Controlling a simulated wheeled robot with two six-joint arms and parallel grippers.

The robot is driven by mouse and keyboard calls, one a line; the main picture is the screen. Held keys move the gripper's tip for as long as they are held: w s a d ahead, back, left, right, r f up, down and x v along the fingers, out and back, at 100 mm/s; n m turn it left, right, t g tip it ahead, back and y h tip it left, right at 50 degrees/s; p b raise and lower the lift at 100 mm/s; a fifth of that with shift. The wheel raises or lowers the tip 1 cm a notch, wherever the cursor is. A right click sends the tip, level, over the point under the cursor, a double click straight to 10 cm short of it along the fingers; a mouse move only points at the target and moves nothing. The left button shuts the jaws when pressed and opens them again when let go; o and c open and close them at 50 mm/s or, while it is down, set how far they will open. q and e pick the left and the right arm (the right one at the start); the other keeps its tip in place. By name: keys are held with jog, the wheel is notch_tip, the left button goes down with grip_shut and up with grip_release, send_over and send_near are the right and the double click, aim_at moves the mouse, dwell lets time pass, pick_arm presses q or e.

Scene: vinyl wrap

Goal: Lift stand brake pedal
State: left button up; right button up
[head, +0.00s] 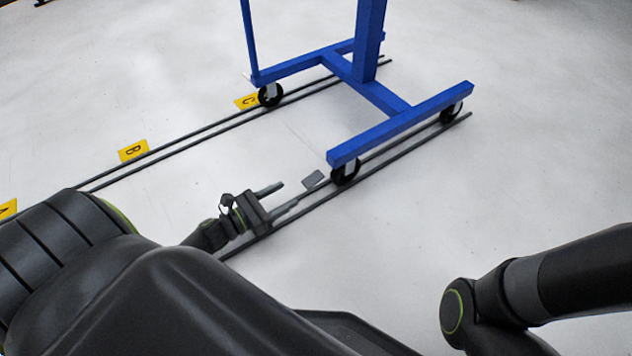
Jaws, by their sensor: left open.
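The blue stand (360,68) stands on black caster wheels along dark floor rails. A small grey brake pedal (313,179) sticks out beside the near front wheel (344,171), at its left, low over the floor. My left gripper (279,199) is low near the floor, open, with its two fingers pointing right toward the pedal. The pedal lies just beyond the fingertips, and I see a small gap between them. Nothing shows between the fingers. My right arm (520,290) comes in at the lower right, and its gripper is out of the picture.
Two pairs of dark rails (205,134) run diagonally across the pale floor. Yellow markers lie along the far pair: one with C (246,101), one with B (133,150), and one at the left edge (8,209). The floor at right is clear.

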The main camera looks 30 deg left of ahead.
aim_at(306, 183)
pick_arm(q)
jog(key=b+x, duration=0.3)
jog(key=x, duration=0.8)
